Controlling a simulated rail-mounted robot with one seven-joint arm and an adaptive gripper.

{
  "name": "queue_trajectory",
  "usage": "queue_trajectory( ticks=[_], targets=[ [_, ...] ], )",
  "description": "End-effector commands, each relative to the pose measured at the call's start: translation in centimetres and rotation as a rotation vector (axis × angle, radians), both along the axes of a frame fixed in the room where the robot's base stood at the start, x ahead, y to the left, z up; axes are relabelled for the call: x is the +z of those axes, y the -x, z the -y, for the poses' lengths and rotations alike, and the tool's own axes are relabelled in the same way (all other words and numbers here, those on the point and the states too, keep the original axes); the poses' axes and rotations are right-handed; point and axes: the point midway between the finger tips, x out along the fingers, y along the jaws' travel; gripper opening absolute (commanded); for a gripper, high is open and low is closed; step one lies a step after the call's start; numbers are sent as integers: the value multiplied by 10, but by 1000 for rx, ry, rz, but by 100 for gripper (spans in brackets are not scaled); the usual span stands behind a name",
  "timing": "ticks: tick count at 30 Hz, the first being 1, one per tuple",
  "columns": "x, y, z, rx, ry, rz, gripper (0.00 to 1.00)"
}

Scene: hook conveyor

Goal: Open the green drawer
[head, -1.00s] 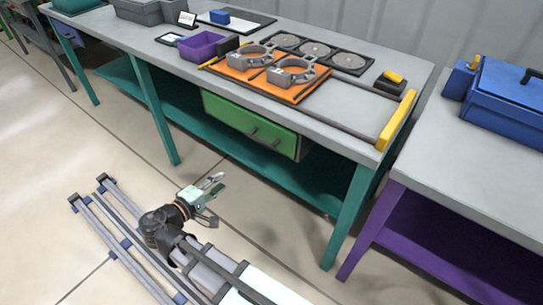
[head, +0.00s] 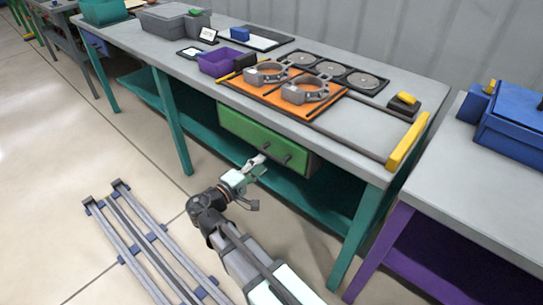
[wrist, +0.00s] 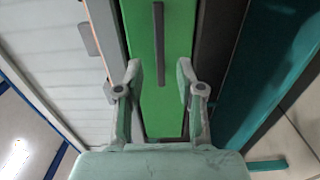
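The green drawer (head: 238,127) hangs under the grey tabletop, its front flush with its housing as far as I can see. Its front has a dark handle (head: 268,145) and another dark fitting further right. My gripper (head: 260,164) is in front of the drawer, low near its handle. In the wrist view the green drawer front (wrist: 176,40) fills the middle, with a dark bar handle (wrist: 158,45) on it. My gripper (wrist: 158,72) is open and empty, one finger on each side of the handle's line, with the handle mostly ahead of the fingertips. I see no contact.
The teal workbench (head: 345,150) carries an orange tray (head: 243,88), a purple bin (head: 216,66) and a yellow bar (head: 408,140). A teal lower shelf (head: 325,208) lies below the drawer. A purple-legged table (head: 378,240) stands at right.

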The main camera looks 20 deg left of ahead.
Motion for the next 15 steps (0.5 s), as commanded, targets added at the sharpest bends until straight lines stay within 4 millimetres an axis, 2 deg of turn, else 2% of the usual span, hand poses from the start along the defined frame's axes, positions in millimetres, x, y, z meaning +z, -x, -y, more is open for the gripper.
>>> queue_trajectory(
  ticks=[1,6,15],
  targets=[
    [0,-10,5,-4,0,0,38],
    [0,-35,16,-2,0,1,38],
    [0,-56,25,-1,0,0,38]
  ],
)
